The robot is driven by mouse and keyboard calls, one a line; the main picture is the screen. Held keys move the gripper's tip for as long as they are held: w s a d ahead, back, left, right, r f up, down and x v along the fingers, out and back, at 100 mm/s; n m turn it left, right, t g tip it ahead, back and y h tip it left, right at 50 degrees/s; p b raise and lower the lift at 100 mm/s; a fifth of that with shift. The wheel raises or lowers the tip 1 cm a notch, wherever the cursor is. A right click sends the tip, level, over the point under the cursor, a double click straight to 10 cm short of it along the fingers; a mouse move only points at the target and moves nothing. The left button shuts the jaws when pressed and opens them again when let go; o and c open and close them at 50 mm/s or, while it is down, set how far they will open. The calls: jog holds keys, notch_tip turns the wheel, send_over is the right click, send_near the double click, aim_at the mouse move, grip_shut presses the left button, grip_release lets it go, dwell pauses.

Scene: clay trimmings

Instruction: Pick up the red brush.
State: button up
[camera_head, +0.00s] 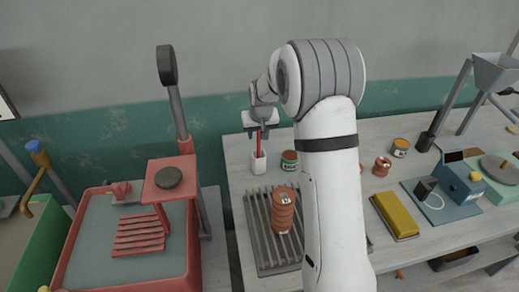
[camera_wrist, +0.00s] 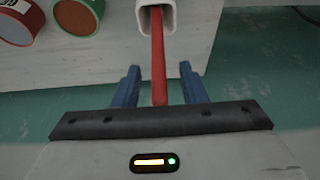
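The red brush (camera_head: 259,146) stands in a small white cup (camera_head: 258,164) near the back left of the table. In the wrist view its red handle (camera_wrist: 158,62) runs out of the cup's mouth (camera_wrist: 143,14). My gripper (camera_head: 258,127) is above the cup, at the top of the handle. In the wrist view my gripper (camera_wrist: 160,70) has its two blue fingers apart, one on each side of the handle, with a gap on both sides. The brush's lower end is hidden inside the cup.
A green-labelled tin (camera_head: 289,160) stands just right of the cup. A ribbed grey rack (camera_head: 262,240) with an orange stacked piece (camera_head: 283,212) lies in front. A red machine (camera_head: 168,180) stands to the left. A yellow block (camera_head: 397,214) lies to the right.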

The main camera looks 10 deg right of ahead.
jog(key=shift+c, duration=0.5)
grip_shut()
